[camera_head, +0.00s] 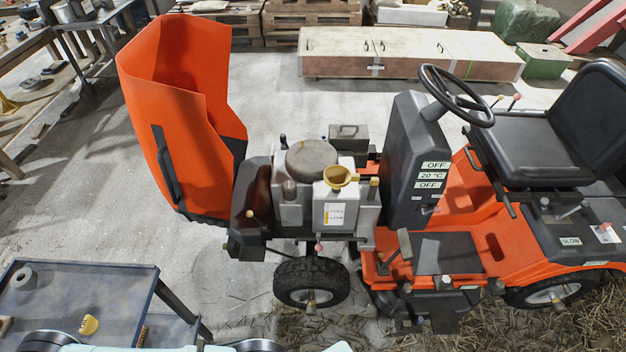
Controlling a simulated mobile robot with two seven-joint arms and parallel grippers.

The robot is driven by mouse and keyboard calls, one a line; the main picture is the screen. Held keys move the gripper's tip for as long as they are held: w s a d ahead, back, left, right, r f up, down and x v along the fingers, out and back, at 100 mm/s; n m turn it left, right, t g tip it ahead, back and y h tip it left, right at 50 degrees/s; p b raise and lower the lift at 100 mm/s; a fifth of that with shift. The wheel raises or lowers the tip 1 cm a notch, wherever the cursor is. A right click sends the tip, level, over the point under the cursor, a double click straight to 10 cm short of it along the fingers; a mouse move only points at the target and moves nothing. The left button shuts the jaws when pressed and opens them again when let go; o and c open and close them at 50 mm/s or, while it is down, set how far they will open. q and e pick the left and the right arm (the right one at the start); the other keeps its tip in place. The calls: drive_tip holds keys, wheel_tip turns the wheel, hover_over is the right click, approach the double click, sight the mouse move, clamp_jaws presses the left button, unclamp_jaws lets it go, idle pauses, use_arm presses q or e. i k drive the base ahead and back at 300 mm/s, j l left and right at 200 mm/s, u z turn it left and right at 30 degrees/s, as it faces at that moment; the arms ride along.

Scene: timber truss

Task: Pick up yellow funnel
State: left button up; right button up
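A yellow funnel (338,175) sits upright on top of a light grey tank (328,212) in the open engine bay of an orange tractor (455,262). Its wide mouth faces up, and its lower end is hidden, so I cannot tell whether it is inserted in the tank. Neither of my grippers shows; only pale parts of my own body appear along the bottom edge. Nothing of mine touches the funnel.
The raised orange hood (175,115) stands left of the engine. The steering wheel (455,95) and seat (545,140) are to the right. A dark trolley (60,300) with small items stands at lower left. Open floor lies behind the tractor.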

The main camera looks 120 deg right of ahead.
sight(338, 177)
drive_tip(key=z, duration=4.25)
